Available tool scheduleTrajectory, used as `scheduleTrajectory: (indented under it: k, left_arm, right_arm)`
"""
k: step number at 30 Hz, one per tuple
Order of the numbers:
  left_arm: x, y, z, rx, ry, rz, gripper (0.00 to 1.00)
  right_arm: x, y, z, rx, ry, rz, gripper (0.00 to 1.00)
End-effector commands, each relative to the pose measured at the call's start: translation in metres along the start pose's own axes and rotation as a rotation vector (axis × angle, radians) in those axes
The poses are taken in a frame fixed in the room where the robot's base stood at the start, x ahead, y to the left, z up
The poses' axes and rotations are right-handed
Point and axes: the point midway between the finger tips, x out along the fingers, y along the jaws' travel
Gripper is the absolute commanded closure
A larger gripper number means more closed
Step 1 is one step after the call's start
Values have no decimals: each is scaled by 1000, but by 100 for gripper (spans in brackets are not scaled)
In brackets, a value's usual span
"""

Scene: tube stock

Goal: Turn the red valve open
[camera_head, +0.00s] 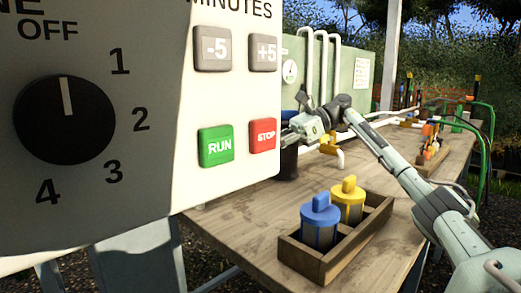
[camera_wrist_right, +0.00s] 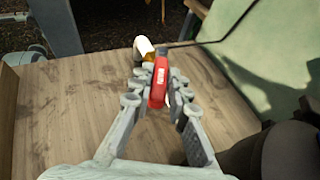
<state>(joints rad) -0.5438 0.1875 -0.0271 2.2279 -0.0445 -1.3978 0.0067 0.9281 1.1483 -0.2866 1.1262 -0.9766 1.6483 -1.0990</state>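The red valve handle (camera_wrist_right: 158,82) shows in the right wrist view, standing as a narrow lever with a white label. A brass-coloured body and a white pipe end (camera_wrist_right: 143,45) are just beyond it. My right gripper (camera_wrist_right: 160,80) has its fingers on both sides of the handle, apparently closed against it. In the head view my right gripper (camera_head: 303,126) is by the green cabinet, above the table, and the red handle cannot be made out there. My left gripper is in neither view.
A large control panel (camera_head: 155,200) with a dial and buttons blocks the left of the head view. A wooden crate (camera_head: 318,262) with blue-topped and yellow-topped canisters stands on the table (camera_head: 240,222). The green cabinet (camera_head: 345,85) and white pipes stand behind.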

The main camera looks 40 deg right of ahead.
Motion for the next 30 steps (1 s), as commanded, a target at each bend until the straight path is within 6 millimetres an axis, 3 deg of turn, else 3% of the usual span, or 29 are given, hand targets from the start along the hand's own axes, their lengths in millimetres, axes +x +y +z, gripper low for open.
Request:
scheduleTrajectory:
  k: [1,4,16,30]
  left_arm:
    - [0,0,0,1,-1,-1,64]
    - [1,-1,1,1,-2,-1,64]
    - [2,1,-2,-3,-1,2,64]
    - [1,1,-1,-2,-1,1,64]
  right_arm:
    - [0,0,-1,1,1,1,77]
    - [0,0,0,1,1,1,64]
    - [-7,-1,1,0,-1,-2,64]
    - [-98,-1,2,-1,-4,-3,64]
